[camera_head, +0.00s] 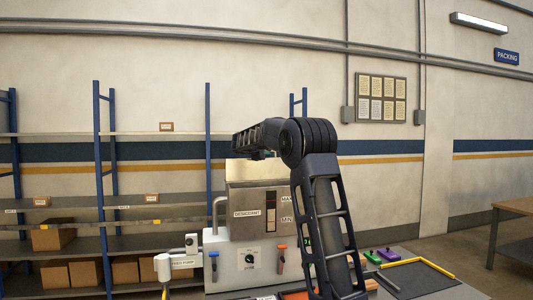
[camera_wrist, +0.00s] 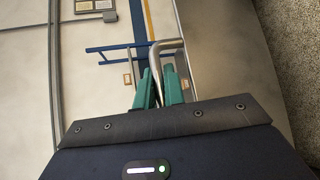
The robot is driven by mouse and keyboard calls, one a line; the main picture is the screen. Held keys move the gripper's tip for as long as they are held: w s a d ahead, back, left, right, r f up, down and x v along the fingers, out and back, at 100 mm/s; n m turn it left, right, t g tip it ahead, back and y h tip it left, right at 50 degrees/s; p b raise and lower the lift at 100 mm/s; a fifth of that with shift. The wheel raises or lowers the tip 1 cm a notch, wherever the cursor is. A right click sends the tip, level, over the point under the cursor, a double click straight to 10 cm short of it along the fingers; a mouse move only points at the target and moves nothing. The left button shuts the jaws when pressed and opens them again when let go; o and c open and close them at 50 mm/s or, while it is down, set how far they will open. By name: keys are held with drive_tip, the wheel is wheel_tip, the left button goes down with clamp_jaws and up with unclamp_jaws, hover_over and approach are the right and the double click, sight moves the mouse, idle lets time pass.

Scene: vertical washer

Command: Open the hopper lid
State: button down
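The hopper (camera_head: 256,195) is the brushed-metal upper box of the machine, with a dark level window on its front. Its top (camera_head: 258,168) looks shut, though my arm passes in front of part of it. In the wrist view a bent silver bar (camera_wrist: 154,55) stands out beside a large grey panel (camera_wrist: 222,55) and runs down between my fingers. My gripper (camera_wrist: 158,73) has two teal fingers, one on each side of the bar, with a narrow gap. Whether they press on it is unclear. In the head view my fingers are hidden.
A grey control box (camera_head: 247,265) with a knob and blue and orange levers is below the hopper. A pipe (camera_head: 216,212) is at its left. Shelves with boxes (camera_head: 53,238) stand left. A dark mat (camera_head: 415,277) with purple and green items lies right.

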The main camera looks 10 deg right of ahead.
drive_tip(key=s+f+m+t+h, duration=0.1)
drive_tip(key=s, duration=0.6)
drive_tip(key=shift+s+f+t, duration=0.3)
drive_tip(key=shift+s+f, duration=0.1)
idle(0.3)
idle(0.4)
drive_tip(key=c, duration=1.8)
unclamp_jaws()
drive_tip(key=shift+f, duration=0.1)
drive_tip(key=shift+o, duration=0.2)
